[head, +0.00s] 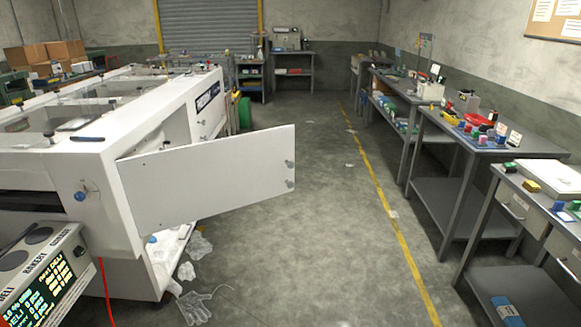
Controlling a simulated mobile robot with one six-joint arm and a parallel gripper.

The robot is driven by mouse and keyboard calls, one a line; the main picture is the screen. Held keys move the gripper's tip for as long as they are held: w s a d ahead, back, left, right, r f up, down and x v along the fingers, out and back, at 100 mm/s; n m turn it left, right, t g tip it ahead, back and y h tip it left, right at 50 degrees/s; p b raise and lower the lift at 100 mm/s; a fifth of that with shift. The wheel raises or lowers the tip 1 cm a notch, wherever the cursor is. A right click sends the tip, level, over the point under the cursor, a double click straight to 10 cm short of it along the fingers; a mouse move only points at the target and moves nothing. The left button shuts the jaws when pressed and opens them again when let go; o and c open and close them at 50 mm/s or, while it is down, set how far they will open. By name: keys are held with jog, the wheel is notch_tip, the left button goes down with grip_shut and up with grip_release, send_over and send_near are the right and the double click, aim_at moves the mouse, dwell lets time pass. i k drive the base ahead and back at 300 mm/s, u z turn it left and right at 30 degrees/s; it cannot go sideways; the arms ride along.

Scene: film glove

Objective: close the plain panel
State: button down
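The plain panel (210,178) is a flat white door on the side of a large white machine (60,155) at the left of the head view. It stands swung open, with its left edge at the machine and its free right edge out over the floor. Two small round grey fittings (290,164) sit near that free edge. A second side panel (207,100) with a dark label lies flush farther back on the machine. My gripper is not in the head view. The opening is partly hidden behind the plain panel.
Clear film gloves (196,305) lie on the floor below the panel. A red cable (106,292) hangs at the lower left beside a display unit (40,280). Workbenches (470,135) line the right. The grey floor (330,220) between is mostly clear.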

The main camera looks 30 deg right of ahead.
aim_at(167, 189)
jog(key=u, duration=0.05)
jog(key=i, duration=0.9)
jog(key=u, duration=0.3)
